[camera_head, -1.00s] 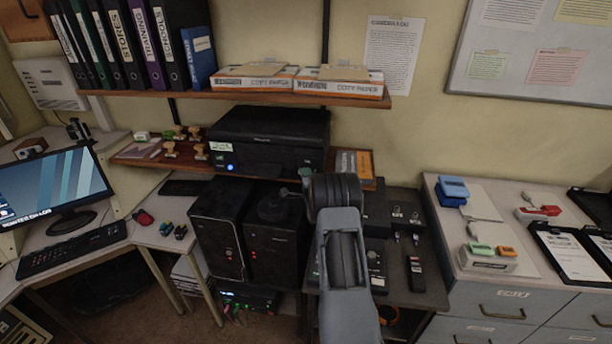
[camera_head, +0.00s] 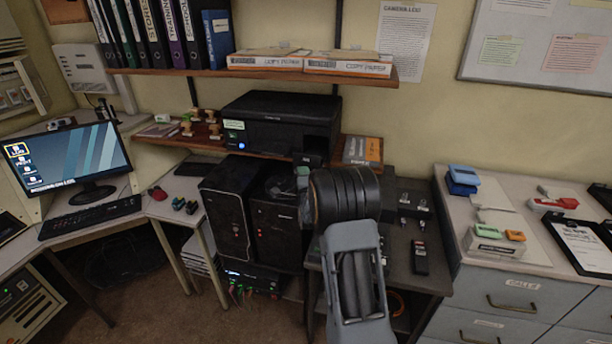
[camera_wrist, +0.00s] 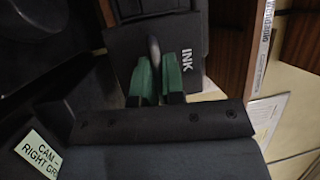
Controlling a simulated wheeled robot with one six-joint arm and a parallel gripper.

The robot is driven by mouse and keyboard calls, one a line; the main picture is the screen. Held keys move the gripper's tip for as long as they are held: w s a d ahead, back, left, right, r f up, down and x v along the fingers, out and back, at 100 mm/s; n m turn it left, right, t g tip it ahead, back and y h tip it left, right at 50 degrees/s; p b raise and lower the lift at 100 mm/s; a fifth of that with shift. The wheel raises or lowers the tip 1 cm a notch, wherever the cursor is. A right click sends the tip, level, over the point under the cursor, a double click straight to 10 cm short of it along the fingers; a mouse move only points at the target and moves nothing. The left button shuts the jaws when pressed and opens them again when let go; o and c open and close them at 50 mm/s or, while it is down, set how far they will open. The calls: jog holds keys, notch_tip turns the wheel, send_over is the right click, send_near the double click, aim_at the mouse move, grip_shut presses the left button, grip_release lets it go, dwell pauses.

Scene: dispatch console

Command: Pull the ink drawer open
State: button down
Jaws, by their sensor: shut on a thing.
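The ink drawer front (camera_wrist: 187,62) is a dark plate marked INK in the wrist view. A dark, box-like body shows directly behind it at the top of that view. My gripper (camera_wrist: 157,78) has green finger pads shut on the upright grey handle (camera_wrist: 153,47) of this drawer. In the head view my gripper (camera_head: 303,172) is at the front of the black printer (camera_head: 285,120), largely hidden by my arm. How far the drawer stands out is hard to tell.
The printer stands on a wooden shelf (camera_head: 165,140) with several stamps at left. Two black computer towers (camera_head: 225,205) stand below. A dark side table (camera_head: 432,265) is right of my arm, and a grey drawer cabinet (camera_head: 500,290) stands further right.

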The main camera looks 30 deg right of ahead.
jog(key=c, duration=1.3)
grip_release()
jog(key=shift+a, duration=0.1)
jog(key=shift+o, duration=0.2)
jog(key=b+v, duration=0.4)
jog(key=v, duration=0.9)
jog(key=shift+s, duration=0.4)
jog(key=shift+a+f, duration=0.1)
jog(key=shift+f, duration=0.05)
